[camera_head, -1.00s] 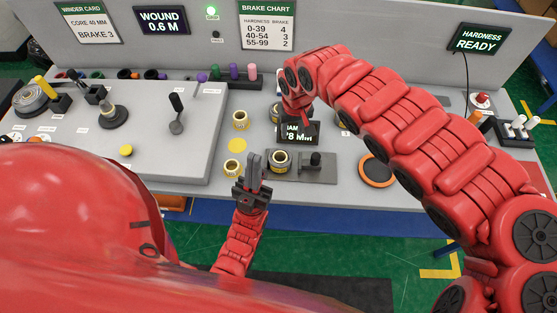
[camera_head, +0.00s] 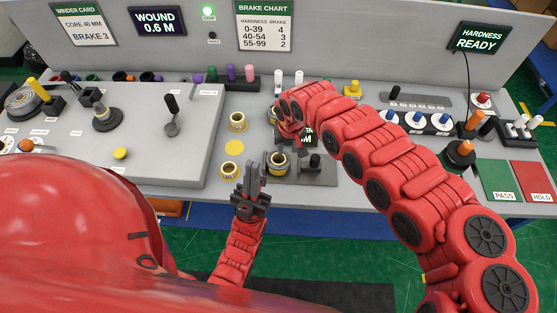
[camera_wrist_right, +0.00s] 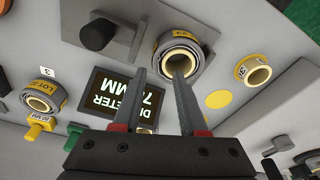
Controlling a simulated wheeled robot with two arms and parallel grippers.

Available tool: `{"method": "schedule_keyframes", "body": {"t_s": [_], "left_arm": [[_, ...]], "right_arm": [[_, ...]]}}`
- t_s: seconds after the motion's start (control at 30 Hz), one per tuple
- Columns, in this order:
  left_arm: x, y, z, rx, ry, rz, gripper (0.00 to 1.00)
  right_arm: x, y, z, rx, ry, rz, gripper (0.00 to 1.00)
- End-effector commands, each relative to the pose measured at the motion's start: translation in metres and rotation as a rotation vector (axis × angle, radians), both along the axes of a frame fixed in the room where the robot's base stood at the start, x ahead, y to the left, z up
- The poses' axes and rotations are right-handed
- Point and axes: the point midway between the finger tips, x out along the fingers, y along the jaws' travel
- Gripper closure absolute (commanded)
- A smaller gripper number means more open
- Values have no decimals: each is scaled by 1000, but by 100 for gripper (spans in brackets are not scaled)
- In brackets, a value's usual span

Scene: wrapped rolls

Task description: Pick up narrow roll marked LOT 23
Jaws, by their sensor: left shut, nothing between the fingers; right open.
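A dark roll with a yellow rim (camera_head: 278,162) sits upright on the grey gauge plate. It also shows in the right wrist view (camera_wrist_right: 192,46), with a yellow tag I cannot read. Another roll (camera_wrist_right: 42,96) at the left of that view has a yellow tag beginning LOT; its number is unclear. Smaller yellow rolls (camera_head: 237,122) (camera_head: 230,170) stand left of the plate. I cannot tell which roll is LOT 23. My right gripper (camera_wrist_right: 157,62) is open; one fingertip overlaps the gauge roll's opening in view. My left gripper (camera_head: 254,172) is shut and empty, just left of the gauge roll.
The diameter display (camera_wrist_right: 125,97) lies beside my right fingers. A black knob (camera_wrist_right: 97,34) stands on the gauge plate. The winder panel (camera_head: 150,140) fills the left bench. Green PASS (camera_head: 497,180) and red HOLD (camera_head: 535,180) areas lie at the right.

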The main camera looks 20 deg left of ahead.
Motion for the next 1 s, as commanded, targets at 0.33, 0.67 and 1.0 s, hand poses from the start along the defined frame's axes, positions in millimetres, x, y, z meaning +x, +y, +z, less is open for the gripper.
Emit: {"method": "schedule_keyframes", "body": {"t_s": [0.33,0.67,1.0], "left_arm": [[0,0,22,0,0,0,100],[0,0,21,0,0,0,100],[0,0,21,0,0,0,100]], "right_arm": [[-1,1,-32,1,5,2,58],[4,2,-55,1,-2,0,58],[5,2,-55,1,-2,0,89]]}}
